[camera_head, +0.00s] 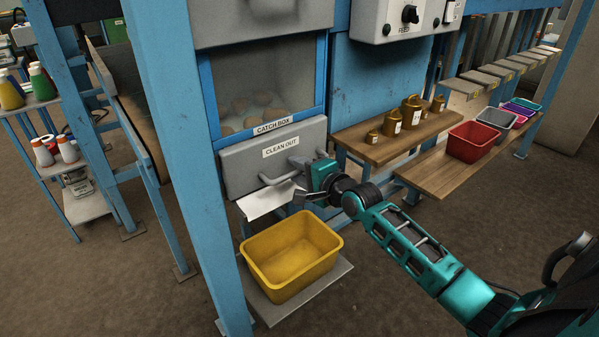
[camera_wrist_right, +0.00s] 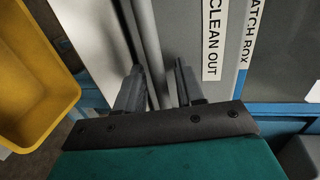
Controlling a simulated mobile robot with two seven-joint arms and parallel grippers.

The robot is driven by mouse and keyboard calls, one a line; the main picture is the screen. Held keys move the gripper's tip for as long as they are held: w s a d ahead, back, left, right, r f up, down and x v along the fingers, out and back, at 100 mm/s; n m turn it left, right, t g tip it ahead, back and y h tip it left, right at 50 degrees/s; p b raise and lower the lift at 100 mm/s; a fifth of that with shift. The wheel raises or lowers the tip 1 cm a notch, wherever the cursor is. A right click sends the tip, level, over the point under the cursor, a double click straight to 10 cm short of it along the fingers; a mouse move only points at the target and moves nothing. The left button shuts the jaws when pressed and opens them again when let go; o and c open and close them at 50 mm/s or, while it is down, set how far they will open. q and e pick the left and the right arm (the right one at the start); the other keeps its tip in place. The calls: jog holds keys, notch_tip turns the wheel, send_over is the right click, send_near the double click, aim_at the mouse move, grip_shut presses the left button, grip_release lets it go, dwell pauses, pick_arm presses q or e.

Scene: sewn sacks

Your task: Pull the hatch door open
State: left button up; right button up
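The hatch door is a grey panel (camera_head: 240,163) labelled CLEAN OUT, below the CATCH BOX window, and it looks closed. Its grey bar handle (camera_head: 275,179) runs along its lower front. My right gripper (camera_head: 303,183) is at the handle's right part. In the right wrist view, the handle bar (camera_wrist_right: 150,45) passes between the two fingers of the right gripper (camera_wrist_right: 158,82). The bar lies close to the left finger, with a gap to the right finger, so the gripper looks open around it. My left gripper is not in view.
A yellow bin (camera_head: 292,255) stands on a low shelf below the door, with a pale sloping sheet (camera_head: 268,200) above it. A blue post (camera_head: 205,170) rises at the left. A wooden bench (camera_head: 440,170) with a red tray (camera_head: 472,141) is at the right.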

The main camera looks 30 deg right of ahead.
grip_shut()
dwell(0.4)
